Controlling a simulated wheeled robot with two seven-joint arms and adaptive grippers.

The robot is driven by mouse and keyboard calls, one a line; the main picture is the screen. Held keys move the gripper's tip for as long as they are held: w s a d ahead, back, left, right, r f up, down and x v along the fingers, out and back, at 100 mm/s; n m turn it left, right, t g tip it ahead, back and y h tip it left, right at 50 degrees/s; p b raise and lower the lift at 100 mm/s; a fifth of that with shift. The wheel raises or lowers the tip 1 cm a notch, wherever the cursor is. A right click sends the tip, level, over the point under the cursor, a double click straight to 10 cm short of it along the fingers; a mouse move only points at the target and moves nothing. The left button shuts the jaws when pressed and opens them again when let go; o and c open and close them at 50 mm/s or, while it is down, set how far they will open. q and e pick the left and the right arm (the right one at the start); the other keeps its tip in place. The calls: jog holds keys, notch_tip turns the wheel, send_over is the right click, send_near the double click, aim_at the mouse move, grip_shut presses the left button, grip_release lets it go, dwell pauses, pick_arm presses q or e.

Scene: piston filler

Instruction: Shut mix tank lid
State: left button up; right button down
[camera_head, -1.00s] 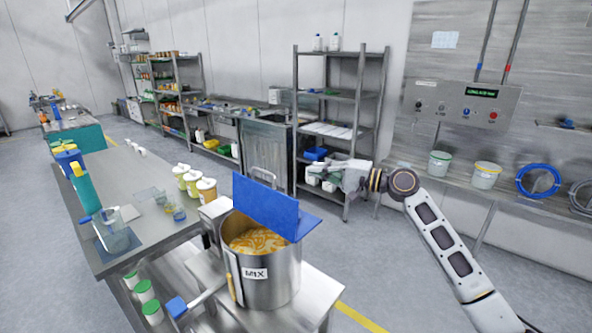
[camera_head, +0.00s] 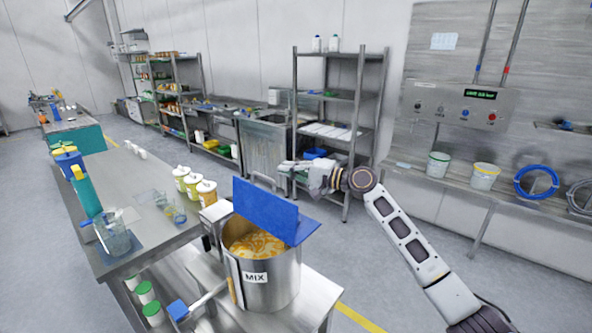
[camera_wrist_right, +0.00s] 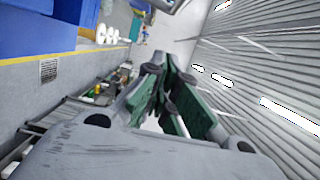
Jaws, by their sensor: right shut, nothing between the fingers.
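The steel mix tank (camera_head: 268,288), labelled MIX, stands on a low steel stand with its mouth open and orange-yellow contents (camera_head: 258,245) showing. Its blue lid (camera_head: 265,210) is raised, standing steeply up at the back of the rim. My right gripper (camera_head: 284,170) is behind and above the lid's upper edge in the head view, apart from it in the picture; depth is hard to judge. In the right wrist view its fingers (camera_wrist_right: 166,92) are together and empty. A blue surface (camera_wrist_right: 65,38) fills the upper left there; I cannot tell what it is. My left gripper is not in view.
Left of the tank is a steel table (camera_head: 130,185) with yellow-labelled jars (camera_head: 192,183) and a clear beaker (camera_head: 113,235). A blue-ended handle (camera_head: 178,310) sticks out at the tank's lower left. A shelf rack (camera_head: 340,95) stands behind my right arm. Open floor lies right of the tank.

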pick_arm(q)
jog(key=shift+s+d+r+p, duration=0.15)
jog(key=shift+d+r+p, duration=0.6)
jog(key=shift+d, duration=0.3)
pick_arm(e)
jog(key=s+a, duration=0.2)
jog(key=a, duration=0.1)
jog(key=shift+s+f, duration=0.1)
jog(key=shift+s, duration=0.25)
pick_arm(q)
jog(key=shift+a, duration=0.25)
